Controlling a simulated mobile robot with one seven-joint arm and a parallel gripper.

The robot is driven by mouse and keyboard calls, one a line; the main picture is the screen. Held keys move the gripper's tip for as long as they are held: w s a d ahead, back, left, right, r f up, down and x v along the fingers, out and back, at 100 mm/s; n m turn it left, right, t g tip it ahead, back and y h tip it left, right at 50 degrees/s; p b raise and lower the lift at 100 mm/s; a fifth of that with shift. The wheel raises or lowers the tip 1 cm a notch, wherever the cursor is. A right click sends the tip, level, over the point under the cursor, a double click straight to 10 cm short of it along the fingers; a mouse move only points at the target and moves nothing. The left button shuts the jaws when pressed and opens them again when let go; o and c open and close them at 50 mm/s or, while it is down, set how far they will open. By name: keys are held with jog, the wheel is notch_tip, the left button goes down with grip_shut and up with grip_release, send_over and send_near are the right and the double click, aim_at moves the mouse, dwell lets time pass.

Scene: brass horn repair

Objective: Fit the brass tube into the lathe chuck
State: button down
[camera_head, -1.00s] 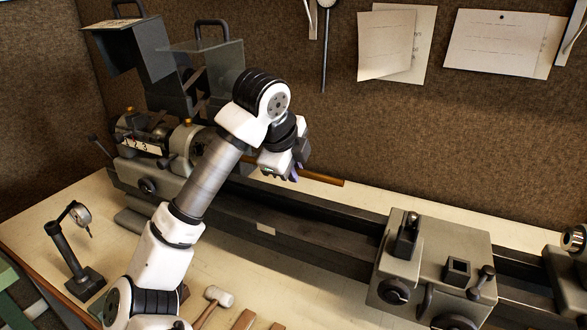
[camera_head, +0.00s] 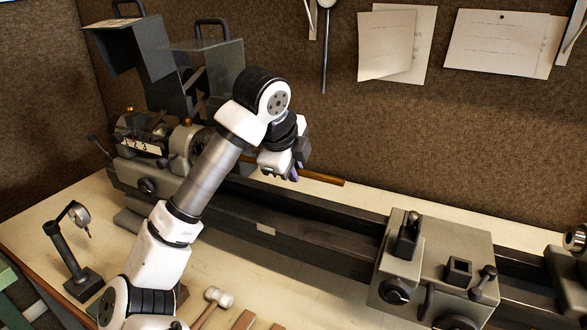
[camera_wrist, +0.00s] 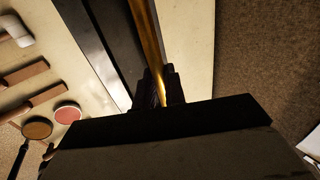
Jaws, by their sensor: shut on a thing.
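The brass tube (camera_head: 322,177) is a long thin rod held level over the lathe bed (camera_head: 312,215) in the head view; its right end sticks out past my gripper (camera_head: 293,174). In the wrist view my gripper (camera_wrist: 158,90) is shut around the tube (camera_wrist: 146,38), which runs up out of the picture. The lathe headstock (camera_head: 180,163) is at the left. My arm covers the chuck side of the headstock and the tube's left end, so I cannot tell whether the tube touches the chuck.
The grey carriage (camera_head: 432,265) sits on the bed at the right. A guard (camera_head: 215,75) stands raised above the headstock. A dial gauge stand (camera_head: 72,250) and a white-headed mallet (camera_head: 216,299) are on the bench in front. The bed between my gripper and the carriage is clear.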

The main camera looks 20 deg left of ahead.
aim_at(254, 159)
jog(key=shift+a, duration=0.35)
dwell(0.3)
jog(key=shift+w+a, duration=0.3)
jog(key=shift+a, duration=1.05)
jog(key=shift+w+a, duration=0.25)
jog(key=shift+a, duration=1.15)
jog(key=shift+w+a, duration=0.3)
jog(key=shift+a, duration=1.15)
jog(key=c, duration=1.4)
grip_release()
